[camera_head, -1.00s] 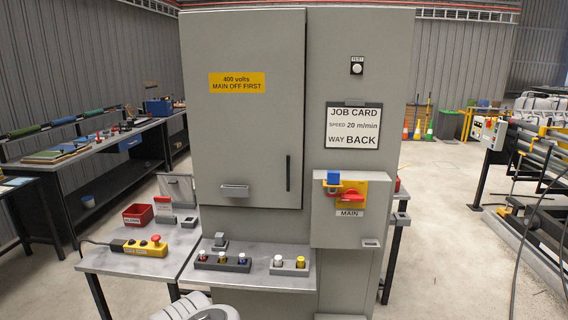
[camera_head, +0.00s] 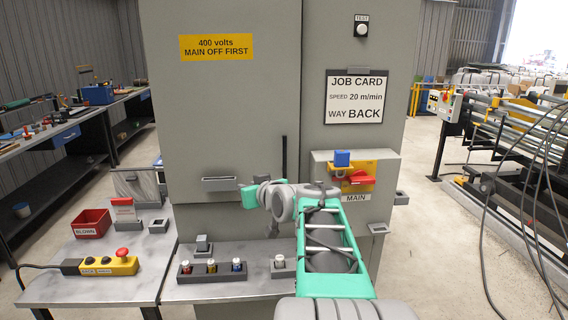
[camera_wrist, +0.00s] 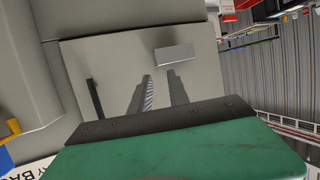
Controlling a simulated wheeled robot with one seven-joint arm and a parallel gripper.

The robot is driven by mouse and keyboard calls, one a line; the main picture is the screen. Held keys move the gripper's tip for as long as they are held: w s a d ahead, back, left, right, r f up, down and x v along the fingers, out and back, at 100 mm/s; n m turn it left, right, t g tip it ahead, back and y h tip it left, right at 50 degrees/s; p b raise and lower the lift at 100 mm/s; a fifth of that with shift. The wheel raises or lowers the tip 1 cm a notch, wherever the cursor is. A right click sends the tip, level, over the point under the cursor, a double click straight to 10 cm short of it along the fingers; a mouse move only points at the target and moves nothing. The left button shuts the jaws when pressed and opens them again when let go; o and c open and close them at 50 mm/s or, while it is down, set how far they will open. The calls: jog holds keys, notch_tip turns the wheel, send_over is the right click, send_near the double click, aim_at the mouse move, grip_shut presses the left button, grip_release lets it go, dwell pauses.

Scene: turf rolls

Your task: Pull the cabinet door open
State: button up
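The grey cabinet door (camera_head: 215,110) is flush with the cabinet front and looks shut. It carries a yellow "400 volts MAIN OFF FIRST" label (camera_head: 216,47). Its dark upright bar handle (camera_head: 284,157) is near the door's right edge. In the wrist view the handle (camera_wrist: 95,98) lies left of the fingers, apart from them. My gripper (camera_wrist: 159,74) is open and empty, with door surface showing between its two fingers. In the head view my arm reaches in from the lower right, its green hand low in front of the door. The fingers are hard to make out there.
A small grey holder (camera_head: 220,183) sticks out from the door, left of the handle. The red main switch (camera_head: 352,179) is on a box at right, with a blue block (camera_head: 342,158). A ledge (camera_head: 240,262) with coloured fuses juts out below. A yellow button box (camera_head: 108,265) lies left.

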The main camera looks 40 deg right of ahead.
aim_at(285, 151)
jog(key=s+d+r+m+t+h, duration=0.1)
jog(key=s+d+r+t+h, duration=0.15)
jog(key=d, duration=0.45)
jog(key=s+d+r+m+t+h, duration=0.1)
jog(key=d+r, duration=0.2)
jog(key=d, duration=0.4)
jog(key=x, duration=0.2)
jog(key=p+x, duration=0.1)
jog(key=x, duration=0.2)
jog(key=p+x, duration=0.1)
jog(key=x, duration=0.1)
jog(key=shift+w+a+f, duration=0.2)
jog(key=shift+w+a, duration=0.1)
jog(key=shift+w, duration=0.25)
grip_shut()
